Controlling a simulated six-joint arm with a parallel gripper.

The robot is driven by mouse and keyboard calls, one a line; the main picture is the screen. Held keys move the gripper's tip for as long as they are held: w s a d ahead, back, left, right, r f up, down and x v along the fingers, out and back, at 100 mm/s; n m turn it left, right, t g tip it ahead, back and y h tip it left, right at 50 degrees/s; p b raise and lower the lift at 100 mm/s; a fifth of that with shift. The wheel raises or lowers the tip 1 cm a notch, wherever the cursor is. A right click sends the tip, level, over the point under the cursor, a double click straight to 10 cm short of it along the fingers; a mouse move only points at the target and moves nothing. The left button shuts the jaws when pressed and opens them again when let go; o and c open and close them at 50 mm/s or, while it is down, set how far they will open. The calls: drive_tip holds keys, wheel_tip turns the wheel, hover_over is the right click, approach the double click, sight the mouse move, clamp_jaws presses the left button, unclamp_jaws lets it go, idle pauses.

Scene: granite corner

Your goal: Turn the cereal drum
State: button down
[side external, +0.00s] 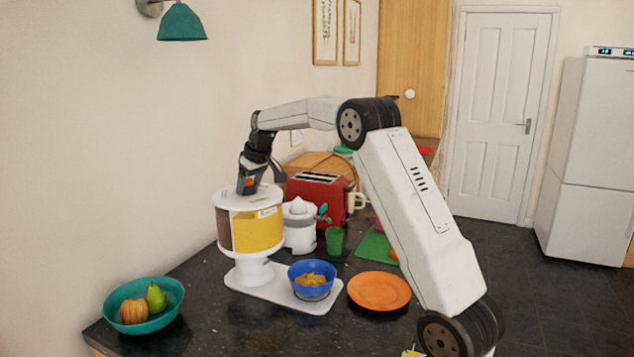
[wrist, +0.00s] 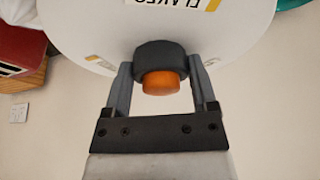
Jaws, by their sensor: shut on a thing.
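The cereal drum (side external: 257,233) is a white-topped round dispenser with a brown section on the left and a yellow one in front, on a white pedestal and base plate (side external: 262,290). Its white top also fills the upper wrist view (wrist: 90,30), with a label reading "FLAKES". A dark knob with an orange end (wrist: 161,82) stands on the top. My gripper (side external: 246,190) comes down onto the top from above. In the wrist view its two fingers (wrist: 160,70) are shut on the knob, one on each side. A blue bowl (side external: 325,287) holding yellowish flakes stands on the base plate.
A teal fruit bowl (side external: 160,318) is at the left and an orange plate (side external: 379,290) at the right. A white juicer (side external: 299,232), green cup (side external: 334,241) and red toaster (side external: 318,194) stand behind. The dark counter (side external: 205,280) is bare between fruit bowl and drum.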

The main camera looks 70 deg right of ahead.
drive_tip(key=n, duration=0.2)
drive_tip(key=n+y, duration=0.1)
drive_tip(key=n, duration=0.1)
drive_tip(key=shift+d+y, duration=0.15)
drive_tip(key=shift+y, duration=0.15)
drive_tip(key=n, duration=0.2)
drive_tip(key=n+y, duration=0.1)
drive_tip(key=n, duration=0.1)
drive_tip(key=shift+d+g+y, duration=0.15)
drive_tip(key=shift+g+y, duration=0.15)
drive_tip(key=n+g+y, duration=0.1)
drive_tip(key=n, duration=0.3)
drive_tip(key=shift+w, duration=0.1)
drive_tip(key=shift+d+n+g, duration=0.1)
drive_tip(key=shift+n+g, duration=0.3)
drive_tip(key=shift+n, duration=0.6)
drive_tip(key=shift+w+n+g+y, duration=0.1)
drive_tip(key=shift+n+g+y, duration=0.3)
drive_tip(key=shift+n, duration=0.8)
unclamp_jaws()
drive_tip(key=shift+m+t, duration=0.5)
drive_tip(key=shift+m, duration=0.6)
